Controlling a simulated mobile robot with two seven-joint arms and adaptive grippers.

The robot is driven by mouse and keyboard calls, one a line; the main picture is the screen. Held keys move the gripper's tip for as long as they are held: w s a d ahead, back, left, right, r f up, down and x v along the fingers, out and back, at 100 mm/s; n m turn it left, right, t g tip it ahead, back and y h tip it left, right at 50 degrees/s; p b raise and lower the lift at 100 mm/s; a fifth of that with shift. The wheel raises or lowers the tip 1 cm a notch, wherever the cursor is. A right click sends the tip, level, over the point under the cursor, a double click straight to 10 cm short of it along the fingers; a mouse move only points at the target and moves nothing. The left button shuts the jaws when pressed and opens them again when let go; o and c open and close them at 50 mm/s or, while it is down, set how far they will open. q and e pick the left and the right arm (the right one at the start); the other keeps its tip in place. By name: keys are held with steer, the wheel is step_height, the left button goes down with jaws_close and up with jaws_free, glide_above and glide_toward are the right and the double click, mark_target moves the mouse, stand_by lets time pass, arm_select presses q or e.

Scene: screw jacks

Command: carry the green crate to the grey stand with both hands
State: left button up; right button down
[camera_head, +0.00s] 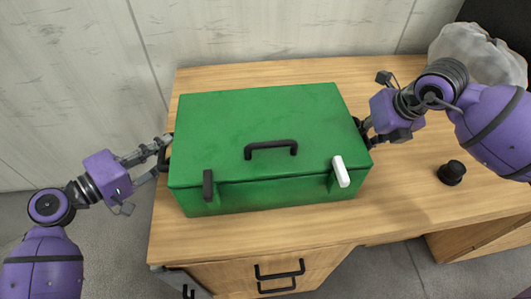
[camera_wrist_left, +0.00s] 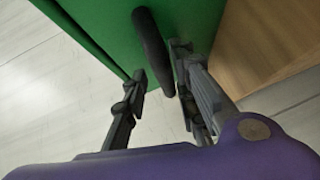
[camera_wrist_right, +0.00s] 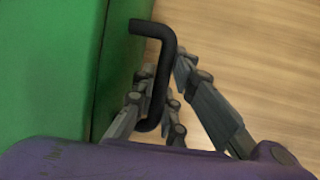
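The green crate (camera_head: 262,120) is a closed box with a black top handle, one black latch and one white latch. It sits on a wooden desk. My left gripper (camera_head: 163,153) is at its left side handle; in the left wrist view the fingers are spread, with the black handle (camera_wrist_left: 151,38) between them. My right gripper (camera_head: 365,131) is at the right side; in the right wrist view its fingers are apart on either side of the black bent handle (camera_wrist_right: 168,58). No clear gripping contact shows on either handle. I do not see the grey stand.
The wooden desk (camera_head: 420,205) has free surface to the right and in front of the crate. A small black knob-like object (camera_head: 451,172) stands there. A bin with a pale plastic bag (camera_head: 477,50) is at the back right. A pale wall is behind the desk.

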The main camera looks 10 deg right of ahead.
arm_select(q)
steer(key=shift+d+r, duration=0.2)
jaws_close()
arm_select(e)
steer(key=shift+a, duration=0.15)
arm_select(q)
steer(key=shift+d, duration=0.1)
arm_select(e)
steer(key=shift+a, duration=0.1)
